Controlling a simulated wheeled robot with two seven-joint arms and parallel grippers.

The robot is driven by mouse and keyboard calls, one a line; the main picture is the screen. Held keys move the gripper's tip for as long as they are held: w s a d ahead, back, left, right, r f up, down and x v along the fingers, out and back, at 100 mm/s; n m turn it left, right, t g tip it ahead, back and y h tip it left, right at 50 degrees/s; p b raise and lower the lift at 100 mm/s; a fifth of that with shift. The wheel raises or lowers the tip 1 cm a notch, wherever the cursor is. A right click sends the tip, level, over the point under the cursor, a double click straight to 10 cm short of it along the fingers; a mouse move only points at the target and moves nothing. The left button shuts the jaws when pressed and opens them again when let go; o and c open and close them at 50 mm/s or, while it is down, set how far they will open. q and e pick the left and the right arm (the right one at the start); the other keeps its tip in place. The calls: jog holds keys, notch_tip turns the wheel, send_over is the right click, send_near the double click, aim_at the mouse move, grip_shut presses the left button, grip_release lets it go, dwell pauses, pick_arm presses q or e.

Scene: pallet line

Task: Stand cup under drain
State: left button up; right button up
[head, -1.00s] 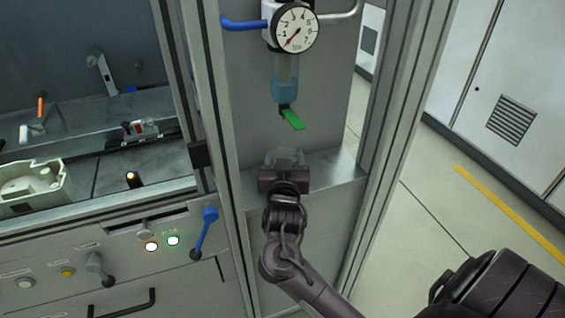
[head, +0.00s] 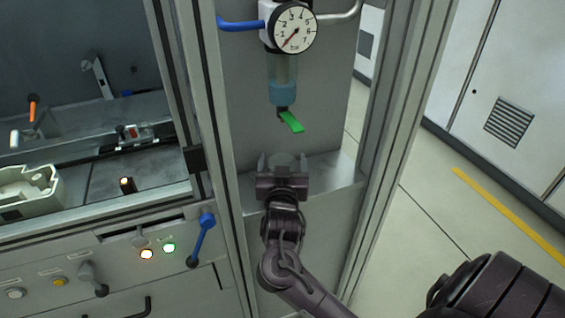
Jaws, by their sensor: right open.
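The filter bowl (head: 283,92), clear with bluish liquid, hangs under the pressure gauge (head: 292,28). Its drain, with a green lever (head: 292,122), is at the bottom. A small translucent cup (head: 283,160) is below the drain, over the metal ledge (head: 335,170). My right gripper (head: 283,164) is open, with one finger on each side of the cup. The gripper body hides the cup's lower part, so I cannot tell whether its base touches the ledge. My left gripper is not in view.
Frame posts (head: 398,130) stand on both sides of the ledge. A blue-handled lever (head: 202,238) and lit buttons are on the panel at left. A pale tray (head: 28,190) lies in the bay at far left. The ledge is bare right of my gripper.

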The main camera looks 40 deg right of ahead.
jog(key=shift+r, duration=0.2)
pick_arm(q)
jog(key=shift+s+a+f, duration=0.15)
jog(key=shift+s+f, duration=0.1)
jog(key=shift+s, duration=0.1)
pick_arm(e)
jog(key=v, duration=1.2)
jog(key=shift+d, duration=0.1)
